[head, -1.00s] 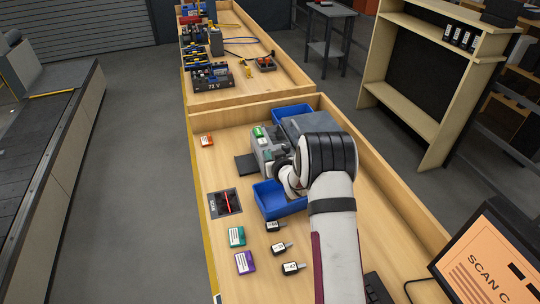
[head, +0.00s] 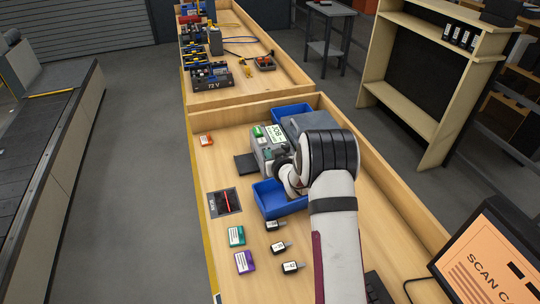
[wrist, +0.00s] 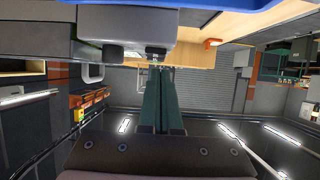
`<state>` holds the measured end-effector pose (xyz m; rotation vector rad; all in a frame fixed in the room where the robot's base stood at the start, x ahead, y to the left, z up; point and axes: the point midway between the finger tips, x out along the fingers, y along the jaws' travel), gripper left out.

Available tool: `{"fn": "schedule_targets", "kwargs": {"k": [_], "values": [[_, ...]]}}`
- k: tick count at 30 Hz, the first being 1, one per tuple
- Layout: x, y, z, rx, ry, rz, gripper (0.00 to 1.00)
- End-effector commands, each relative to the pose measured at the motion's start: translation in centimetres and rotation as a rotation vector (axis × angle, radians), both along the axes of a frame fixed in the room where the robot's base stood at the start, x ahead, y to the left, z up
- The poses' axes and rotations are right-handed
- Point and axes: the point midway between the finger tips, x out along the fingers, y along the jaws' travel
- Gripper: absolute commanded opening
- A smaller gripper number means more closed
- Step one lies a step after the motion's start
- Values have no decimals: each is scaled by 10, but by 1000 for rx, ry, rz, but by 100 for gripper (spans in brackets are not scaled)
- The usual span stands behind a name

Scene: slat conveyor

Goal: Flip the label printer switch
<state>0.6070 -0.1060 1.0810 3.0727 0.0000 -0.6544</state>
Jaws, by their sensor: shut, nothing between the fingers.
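The label printer (head: 262,158) is a grey box near the back of the bench in the head view, with a green patch on top and a pale lit display (head: 275,134) showing dark characters. In the wrist view the printer (wrist: 125,24) fills the top, with a small dark switch-like part (wrist: 156,51) on its face. My gripper (wrist: 157,68) has two dark green fingers together, empty, with their tips at or very close to that part. Contact and the switch's position cannot be told. In the head view my wrist hides the fingers and that printer side.
A blue bin (head: 278,203) stands just in front of the printer, beneath my wrist. Another blue bin (head: 291,111) is behind it. A black scan plate (head: 225,202), labelled cartridges (head: 237,236) and small black-and-white items (head: 278,248) lie on the bench. A monitor (head: 490,255) is at the right.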

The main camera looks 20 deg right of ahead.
Motion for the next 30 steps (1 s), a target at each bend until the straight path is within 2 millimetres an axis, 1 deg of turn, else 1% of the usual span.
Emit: {"fn": "schedule_targets", "kwargs": {"k": [2, 5, 8, 9, 11, 15, 18, 21, 24, 30], "values": [[0, 0, 2, 0, 0, 0, 0], [-2, 0, 13, 0, -2, 0, 0], [-5, 0, 34, -1, -4, 0, 0], [-7, 0, 45, -1, -4, -1, 0], [-26, 0, 41, 1, 3, -1, 0], [-60, 0, 43, 1, 2, -2, 0], [-80, 0, 45, 1, 1, -1, 0], [-95, 0, 46, 1, 1, -1, 0], [-104, 0, 46, 1, 1, -1, 0], [-107, 0, 47, 0, 0, 0, 0]]}}
